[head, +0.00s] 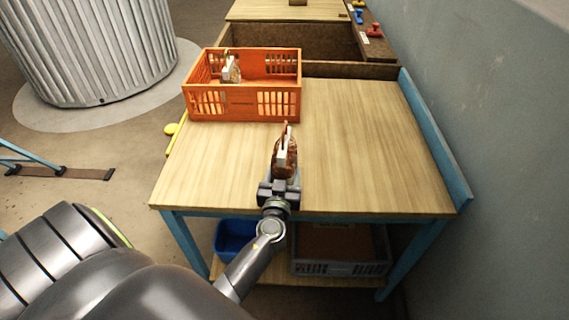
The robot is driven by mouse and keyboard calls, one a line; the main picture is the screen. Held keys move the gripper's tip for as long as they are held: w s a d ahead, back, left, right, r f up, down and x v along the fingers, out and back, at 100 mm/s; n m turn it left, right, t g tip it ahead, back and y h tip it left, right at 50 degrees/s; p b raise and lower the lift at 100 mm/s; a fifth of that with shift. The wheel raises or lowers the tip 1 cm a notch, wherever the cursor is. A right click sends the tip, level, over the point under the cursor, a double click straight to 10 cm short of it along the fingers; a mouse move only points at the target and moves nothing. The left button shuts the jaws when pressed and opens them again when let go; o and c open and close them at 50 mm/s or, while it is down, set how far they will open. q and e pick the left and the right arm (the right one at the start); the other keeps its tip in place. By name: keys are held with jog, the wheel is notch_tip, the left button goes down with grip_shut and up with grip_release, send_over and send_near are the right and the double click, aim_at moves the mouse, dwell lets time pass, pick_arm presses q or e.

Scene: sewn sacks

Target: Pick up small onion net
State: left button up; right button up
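A small reddish-brown onion net (291,163) is at the front middle of the wooden table. My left gripper (281,158) comes in from the lower left, over the table's front edge. It seems shut on the net, with a pale finger against the net's left side. The gripper hides part of the net, and I cannot tell whether the net touches the tabletop. My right gripper is not in view.
An orange crate (215,105) stands at the table's back left with a small pale and brown item (231,70) in it. The tabletop (360,140) is clear to the right. A blue board (433,135) edges the right side. A blue bin (235,238) and grey crate (340,268) sit below.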

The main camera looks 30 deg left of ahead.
aim_at(284, 129)
pick_arm(q)
jog(key=shift+r, duration=0.15)
jog(key=c, duration=0.3)
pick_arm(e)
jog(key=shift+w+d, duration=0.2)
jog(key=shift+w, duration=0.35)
pick_arm(q)
jog(key=shift+r, duration=0.1)
jog(key=shift+c, duration=0.2)
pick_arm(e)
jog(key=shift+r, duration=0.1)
pick_arm(q)
jog(key=shift+r+p, duration=0.35)
jog(key=shift+r, duration=0.25)
notch_tip(284, 129, up, 15)
jog(key=p, duration=0.4)
jog(key=shift+r, duration=0.75)
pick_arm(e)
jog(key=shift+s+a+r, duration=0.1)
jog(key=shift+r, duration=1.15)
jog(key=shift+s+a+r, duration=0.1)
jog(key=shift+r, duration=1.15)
